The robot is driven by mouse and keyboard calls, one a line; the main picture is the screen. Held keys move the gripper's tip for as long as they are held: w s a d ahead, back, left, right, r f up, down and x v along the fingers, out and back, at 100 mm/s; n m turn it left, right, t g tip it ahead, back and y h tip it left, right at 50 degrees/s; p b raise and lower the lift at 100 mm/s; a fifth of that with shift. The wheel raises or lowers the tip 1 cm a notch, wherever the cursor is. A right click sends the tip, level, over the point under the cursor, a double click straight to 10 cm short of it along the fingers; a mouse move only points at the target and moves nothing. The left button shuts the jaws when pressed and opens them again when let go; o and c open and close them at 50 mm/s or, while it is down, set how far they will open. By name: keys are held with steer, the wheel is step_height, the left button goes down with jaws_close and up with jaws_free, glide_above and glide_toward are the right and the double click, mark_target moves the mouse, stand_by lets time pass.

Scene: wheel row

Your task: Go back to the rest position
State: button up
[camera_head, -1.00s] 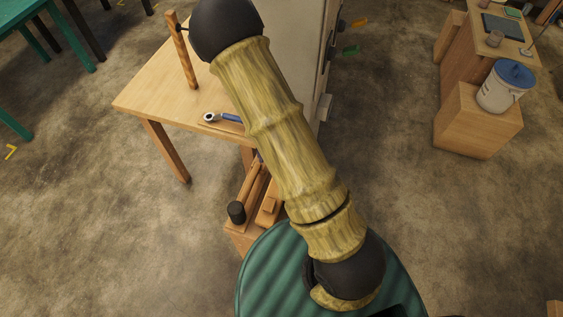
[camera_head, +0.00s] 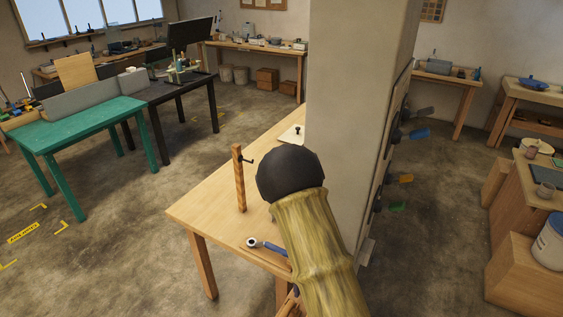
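My arm rises from the bottom of the head view, with a bamboo-textured link and a dark rounded joint in front of the wooden table (camera_head: 205,222). My gripper is not in view, so I cannot see whether it is open or holds anything. On the table, a wooden post (camera_head: 239,180) with a small dark handle stands upright to the left of my arm. A blue-handled tool with a round metal head (camera_head: 252,243) lies near the table's front edge, partly hidden by my arm.
A green table (camera_head: 85,125) is at left. A wooden cabinet (camera_head: 525,205) and a blue-lidded container (camera_head: 550,240) are at right. Floor between is open.

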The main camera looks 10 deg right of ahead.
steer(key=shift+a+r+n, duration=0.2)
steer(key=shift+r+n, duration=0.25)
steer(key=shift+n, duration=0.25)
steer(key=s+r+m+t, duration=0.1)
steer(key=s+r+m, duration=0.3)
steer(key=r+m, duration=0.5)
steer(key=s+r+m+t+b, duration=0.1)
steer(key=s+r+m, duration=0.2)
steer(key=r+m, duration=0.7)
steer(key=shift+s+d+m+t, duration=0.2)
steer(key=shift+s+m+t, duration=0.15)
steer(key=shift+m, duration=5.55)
